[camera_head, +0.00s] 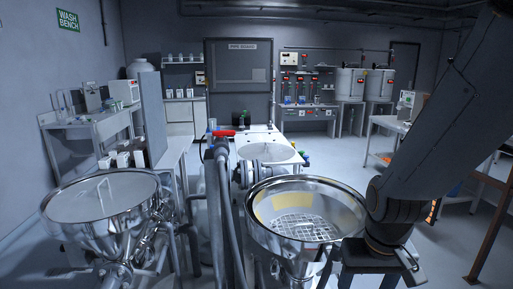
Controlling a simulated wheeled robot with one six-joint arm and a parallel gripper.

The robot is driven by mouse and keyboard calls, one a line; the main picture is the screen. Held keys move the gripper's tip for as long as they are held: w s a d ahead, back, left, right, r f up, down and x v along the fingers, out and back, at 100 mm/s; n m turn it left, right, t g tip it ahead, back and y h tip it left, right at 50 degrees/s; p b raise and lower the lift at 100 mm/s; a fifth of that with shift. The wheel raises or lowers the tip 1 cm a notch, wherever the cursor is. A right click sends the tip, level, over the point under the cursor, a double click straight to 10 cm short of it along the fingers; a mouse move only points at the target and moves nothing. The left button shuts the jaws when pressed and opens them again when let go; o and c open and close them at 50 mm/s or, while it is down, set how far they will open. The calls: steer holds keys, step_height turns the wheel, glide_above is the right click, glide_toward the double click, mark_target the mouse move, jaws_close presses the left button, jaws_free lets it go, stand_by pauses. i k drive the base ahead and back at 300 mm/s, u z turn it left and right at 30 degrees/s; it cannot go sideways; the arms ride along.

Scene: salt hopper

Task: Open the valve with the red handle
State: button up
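A red handle (224,133) sits near the middle of the view, on top of grey upright pipework. It lies roughly level, and the valve body under it is hard to make out. My arm comes down from the upper right. My gripper (380,262) is at the lower right, beside the right rim of the open steel hopper (350,205). It is well to the right of the red handle and nearer to me, apart from it. Its fingers are partly cut off and dark, so I cannot tell whether they are open or shut.
A second steel hopper (75,205) with a covered top stands at the left. Grey pipes (228,205) rise between the hoppers. Behind the handle is a white bench with a round basin (265,152). Shelves (85,125) line the left wall. Open floor (350,160) lies at the back right.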

mark_target(220, 134)
steer(key=k, duration=1)
steer(key=u, duration=1.3)
steer(key=i, duration=0.9)
steer(key=z, duration=1.45)
